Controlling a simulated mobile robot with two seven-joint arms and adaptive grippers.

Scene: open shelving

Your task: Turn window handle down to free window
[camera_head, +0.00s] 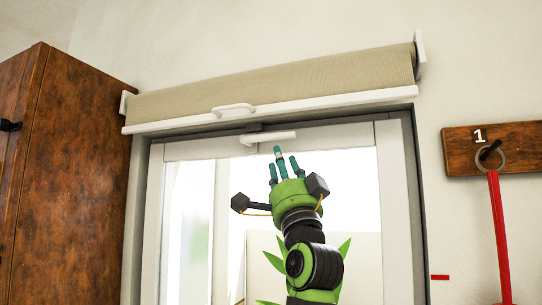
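The window (153,225) has a white frame and stands closed below a roller blind. Its white window handle (272,137) is on the top rail of the frame, its bar lying roughly level. My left gripper (281,160), green with teal fingers, is in front of the glass just below the handle. Its fingers point up, straight and spread apart, with nothing between them. The tallest fingertip is close under the handle bar; I cannot tell whether it touches. My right gripper is not in view.
A beige roller blind (280,84) with a white bottom bar and pull handle (233,108) hangs just above the window handle. A brown cabinet (70,175) stands at left.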

